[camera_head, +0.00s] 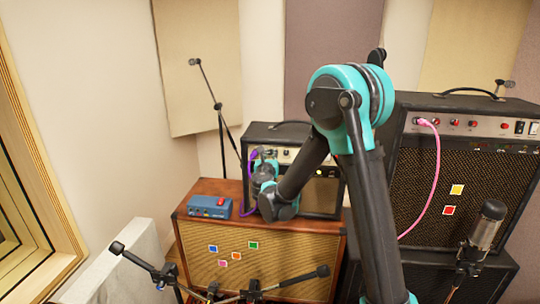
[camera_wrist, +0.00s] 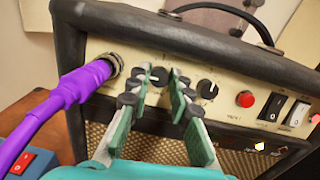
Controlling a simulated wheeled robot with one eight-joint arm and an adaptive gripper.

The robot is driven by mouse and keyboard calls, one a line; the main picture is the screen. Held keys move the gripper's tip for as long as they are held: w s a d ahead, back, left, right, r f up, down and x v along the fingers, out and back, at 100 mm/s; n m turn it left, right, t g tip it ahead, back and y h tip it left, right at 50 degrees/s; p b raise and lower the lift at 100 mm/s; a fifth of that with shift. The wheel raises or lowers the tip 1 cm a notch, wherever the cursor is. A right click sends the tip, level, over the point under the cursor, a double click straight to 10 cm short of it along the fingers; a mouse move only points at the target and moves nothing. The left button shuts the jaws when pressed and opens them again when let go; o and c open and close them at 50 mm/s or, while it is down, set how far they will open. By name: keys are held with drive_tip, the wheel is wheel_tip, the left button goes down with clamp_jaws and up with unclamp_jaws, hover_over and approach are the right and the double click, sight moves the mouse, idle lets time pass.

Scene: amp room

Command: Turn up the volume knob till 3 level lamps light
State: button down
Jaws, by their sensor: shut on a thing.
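The small black amp (camera_head: 322,194) stands on a wooden-topped cabinet; its cream panel (camera_wrist: 222,88) fills the wrist view. My gripper (camera_wrist: 160,86) is at the panel with its fingers on either side of a knob (camera_wrist: 159,74), shut on it. The fingers partly cover this knob, and its label is not readable. A second black knob (camera_wrist: 207,88) sits free to its right. Below the panel, near small lettering, one lamp (camera_wrist: 260,147) glows pale yellow; the state of any lamps beside it is unclear. The head view also shows a lit yellow spot (camera_head: 319,172).
A purple cable (camera_wrist: 65,98) plugs in left of the gripped knob. A red button (camera_wrist: 245,99) and rocker switches (camera_wrist: 284,108) are to the right. A blue box (camera_head: 209,206) sits on the cabinet (camera_head: 290,228). A large amp (camera_head: 460,160) and a microphone (camera_head: 487,222) stand right.

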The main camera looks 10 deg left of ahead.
drive_tip(key=shift+m, duration=0.3)
drive_tip(key=m+h, duration=0.1)
drive_tip(key=m, duration=0.3)
drive_tip(key=shift+m, duration=0.4)
drive_tip(key=shift+m+h, duration=0.6)
drive_tip(key=shift+m, duration=1.4)
drive_tip(key=c, duration=1.4)
unclamp_jaws()
drive_tip(key=shift+o, duration=0.2)
drive_tip(key=s+a, duration=0.1)
drive_tip(key=s, duration=0.7)
